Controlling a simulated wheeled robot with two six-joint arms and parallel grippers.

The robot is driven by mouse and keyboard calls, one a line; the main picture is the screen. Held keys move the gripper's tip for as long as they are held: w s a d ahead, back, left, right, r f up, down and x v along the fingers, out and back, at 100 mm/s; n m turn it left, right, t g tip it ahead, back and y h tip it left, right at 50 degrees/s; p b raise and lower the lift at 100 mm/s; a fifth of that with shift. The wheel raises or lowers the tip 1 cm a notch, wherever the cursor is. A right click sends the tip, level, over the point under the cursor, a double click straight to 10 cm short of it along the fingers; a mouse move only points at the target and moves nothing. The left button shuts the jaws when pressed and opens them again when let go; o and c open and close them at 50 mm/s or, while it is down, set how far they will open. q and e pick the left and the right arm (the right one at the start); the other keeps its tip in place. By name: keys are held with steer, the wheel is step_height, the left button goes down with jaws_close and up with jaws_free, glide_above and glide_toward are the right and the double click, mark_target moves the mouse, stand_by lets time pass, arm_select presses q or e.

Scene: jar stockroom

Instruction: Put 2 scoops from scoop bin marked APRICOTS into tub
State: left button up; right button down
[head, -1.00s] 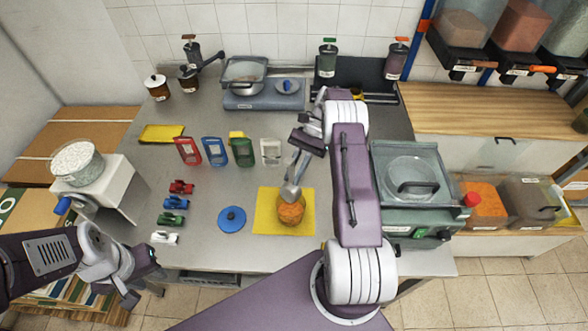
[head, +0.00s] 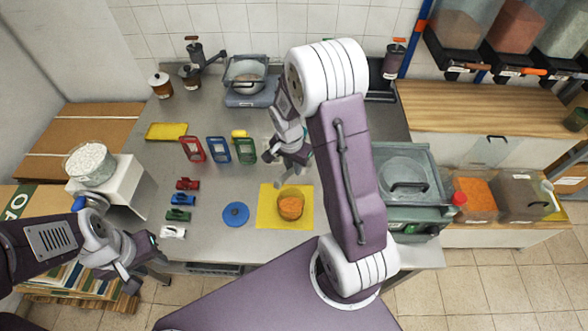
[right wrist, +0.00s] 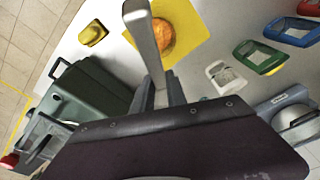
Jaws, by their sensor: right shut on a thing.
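A small round tub (head: 291,207) holding orange pieces stands on a yellow mat (head: 268,215); it also shows in the right wrist view (right wrist: 161,36). My right gripper (head: 297,157) is shut on a grey metal scoop (right wrist: 143,30), above the table beyond the tub. The scoop's bowl and what it carries cannot be made out. A clear bin with orange contents (head: 474,198) stands at the right beside a bin with grey-brown contents (head: 526,197); I cannot read their labels. My left gripper (head: 147,270) is open and empty off the table's left front corner.
A blue round lid (head: 236,214) lies left of the mat. Several coloured frames (head: 218,150) and small clips (head: 187,184) lie further left. A dark green machine with a clear cover (head: 408,182) stands between mat and bins. A scale (head: 248,99) stands at the back.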

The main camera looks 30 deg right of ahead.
steer(key=shift+d+r+t+h+b, duration=0.15)
steer(key=shift+t+h+b, duration=0.5)
steer(key=shift+b, duration=2.2)
steer(key=shift+a+r+t+h+b, duration=0.2)
steer(key=shift+h+b, duration=0.8)
steer(key=shift+b, duration=1.9)
steer(key=shift+d+r+t+h+b, duration=0.2)
steer(key=shift+t+h+b, duration=0.5)
steer(key=shift+b, duration=2.15)
steer(key=shift+r+h+b, duration=0.35)
steer(key=shift+h, duration=0.1)
steer(key=shift+r, duration=0.1)
